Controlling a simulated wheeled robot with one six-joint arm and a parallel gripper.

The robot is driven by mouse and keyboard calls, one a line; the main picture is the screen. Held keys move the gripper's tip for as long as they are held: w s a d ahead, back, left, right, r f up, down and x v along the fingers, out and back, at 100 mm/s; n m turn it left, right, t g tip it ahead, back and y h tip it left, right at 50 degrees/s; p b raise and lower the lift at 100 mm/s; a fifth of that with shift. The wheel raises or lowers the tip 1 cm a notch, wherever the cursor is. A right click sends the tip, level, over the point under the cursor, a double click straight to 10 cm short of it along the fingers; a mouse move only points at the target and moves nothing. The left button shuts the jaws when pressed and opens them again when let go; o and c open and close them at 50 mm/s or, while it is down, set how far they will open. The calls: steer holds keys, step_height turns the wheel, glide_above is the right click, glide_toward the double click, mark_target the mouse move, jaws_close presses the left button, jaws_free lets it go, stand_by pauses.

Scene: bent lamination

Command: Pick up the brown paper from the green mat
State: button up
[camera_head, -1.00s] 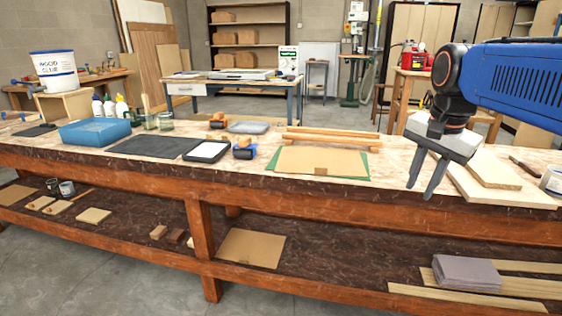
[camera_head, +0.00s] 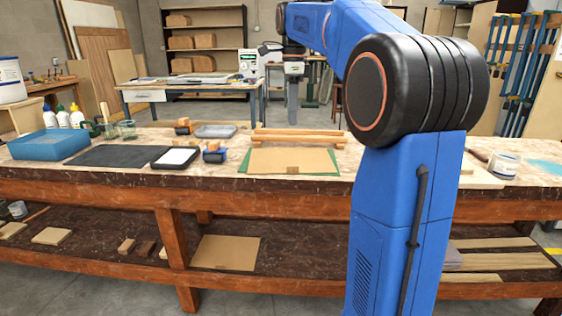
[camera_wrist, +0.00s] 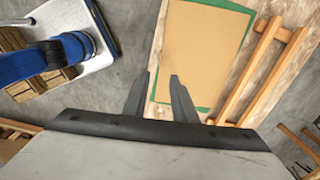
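The brown paper (camera_head: 284,158) lies flat on the green mat (camera_head: 332,167) on the bench top, covering most of it. Only the mat's edges show. In the wrist view the brown paper (camera_wrist: 203,50) and the green mat's rim (camera_wrist: 244,9) fill the upper middle. My gripper (camera_head: 292,122) points down, high above the bench, and appears above and behind the paper in the head view. In the wrist view its two fingertips (camera_wrist: 160,75) are apart with nothing between them, near the paper's lower left edge in the picture.
Wooden rails (camera_head: 298,139) stand right behind the paper. A roller (camera_head: 214,153) and a black tray (camera_head: 176,157) lie to its left, with a dark mat (camera_head: 118,156) farther left. A tin (camera_head: 503,164) stands at the right. My arm hides part of the bench.

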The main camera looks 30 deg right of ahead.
steer(key=f, duration=1.6)
steer(key=shift+d+f, duration=0.15)
steer(key=shift+d, duration=0.05)
jaws_close()
